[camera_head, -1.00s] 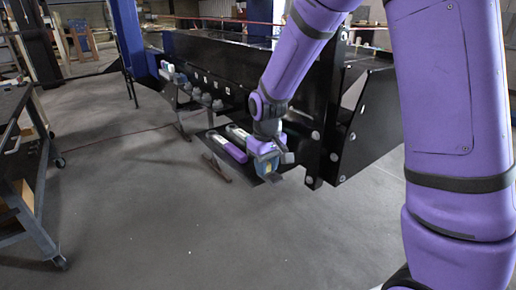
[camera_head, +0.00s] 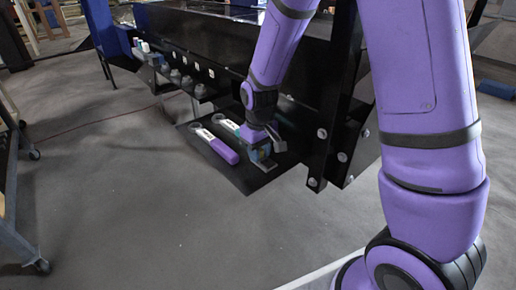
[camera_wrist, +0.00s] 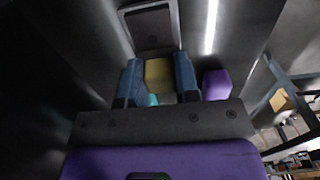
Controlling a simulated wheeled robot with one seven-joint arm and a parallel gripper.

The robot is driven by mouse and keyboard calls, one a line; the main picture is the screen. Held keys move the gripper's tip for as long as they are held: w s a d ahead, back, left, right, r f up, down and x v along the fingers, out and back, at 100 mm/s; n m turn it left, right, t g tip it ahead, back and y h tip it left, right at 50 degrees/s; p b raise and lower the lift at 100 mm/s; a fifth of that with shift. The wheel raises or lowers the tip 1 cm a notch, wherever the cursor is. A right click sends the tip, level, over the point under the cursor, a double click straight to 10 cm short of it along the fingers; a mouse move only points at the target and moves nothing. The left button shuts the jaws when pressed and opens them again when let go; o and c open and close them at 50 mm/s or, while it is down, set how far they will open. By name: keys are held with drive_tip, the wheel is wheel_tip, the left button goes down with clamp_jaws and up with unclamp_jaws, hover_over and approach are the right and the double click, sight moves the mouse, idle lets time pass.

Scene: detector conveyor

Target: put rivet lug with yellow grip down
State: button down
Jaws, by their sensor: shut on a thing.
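The yellow grip (camera_wrist: 158,76) of the rivet lug sits between the blue fingers of my gripper (camera_wrist: 158,84) in the wrist view. My gripper is shut on it. In the head view my gripper (camera_head: 264,156) points down over the right side of a low black shelf (camera_head: 248,182). There the fingers and arm largely hide the lug. I cannot tell whether the lug touches the shelf.
A tool with a purple grip (camera_head: 222,150) lies left of my gripper on the shelf. A teal-gripped tool (camera_head: 230,127) lies between them, partly hidden. The black conveyor frame (camera_head: 318,135) rises close on the right. Several grey knobs (camera_head: 187,82) line a ledge behind.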

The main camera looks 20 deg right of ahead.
drive_tip(key=shift+f, duration=0.2)
drive_tip(key=c, duration=0.8)
unclamp_jaws()
drive_tip(key=shift+c, duration=0.2)
